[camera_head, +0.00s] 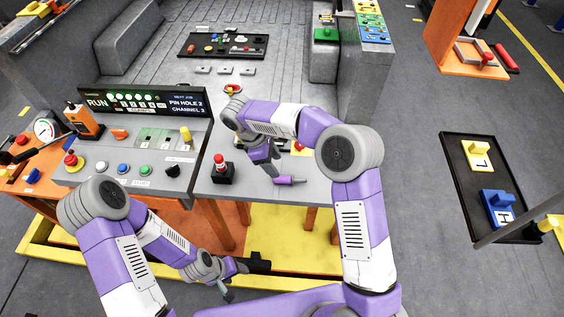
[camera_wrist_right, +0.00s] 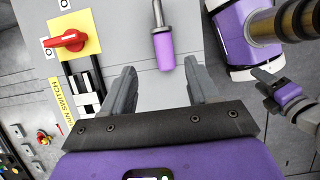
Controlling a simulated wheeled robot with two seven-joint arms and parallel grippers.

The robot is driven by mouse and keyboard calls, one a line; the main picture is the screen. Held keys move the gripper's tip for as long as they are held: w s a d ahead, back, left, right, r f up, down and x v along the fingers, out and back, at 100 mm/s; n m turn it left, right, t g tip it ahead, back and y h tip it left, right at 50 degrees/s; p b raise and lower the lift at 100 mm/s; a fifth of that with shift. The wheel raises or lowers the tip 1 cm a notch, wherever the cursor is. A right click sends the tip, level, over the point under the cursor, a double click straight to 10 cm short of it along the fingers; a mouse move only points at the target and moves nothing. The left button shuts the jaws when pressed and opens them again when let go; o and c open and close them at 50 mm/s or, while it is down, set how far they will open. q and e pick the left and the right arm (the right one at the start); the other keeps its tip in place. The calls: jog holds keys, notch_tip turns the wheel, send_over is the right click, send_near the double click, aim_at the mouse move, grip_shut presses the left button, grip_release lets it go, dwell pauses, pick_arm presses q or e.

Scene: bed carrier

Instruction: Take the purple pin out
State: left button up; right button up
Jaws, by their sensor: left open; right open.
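The purple pin (camera_head: 287,181) shows in the head view on the grey bench top, near its front edge. In the right wrist view the pin (camera_wrist_right: 163,45) has a purple grip and a grey metal shaft pointing away from the gripper. I cannot tell whether its shaft sits in a hole. My right gripper (camera_wrist_right: 160,72) is open, with the pin's grip just beyond and between its fingertips, apart from them. In the head view my right gripper (camera_head: 267,165) is beside the pin, partly hidden by its own arm. My left gripper (camera_head: 244,278) is open and empty, low in front of the bench.
A red-topped black switch box (camera_head: 223,170) stands left of the right gripper. A red rotary switch on a yellow plate (camera_wrist_right: 68,40) is left of the pin in the wrist view. The control panel (camera_head: 140,160) fills the left. A black tray (camera_head: 487,185) lies right.

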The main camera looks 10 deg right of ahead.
aim_at(285, 177)
jog(key=shift+w+d+f, duration=0.15)
jog(key=shift+w+f, duration=0.05)
jog(key=shift+f, duration=0.15)
jog(key=b+x, duration=0.1)
jog(key=x, duration=0.2)
jog(key=s+b+x, duration=0.1)
jog(key=x, duration=0.2)
jog(key=shift+s+d+f, duration=0.2)
jog(key=shift+d+f, duration=0.05)
jog(key=shift+d, duration=0.05)
jog(key=shift+c, duration=0.3)
grip_shut()
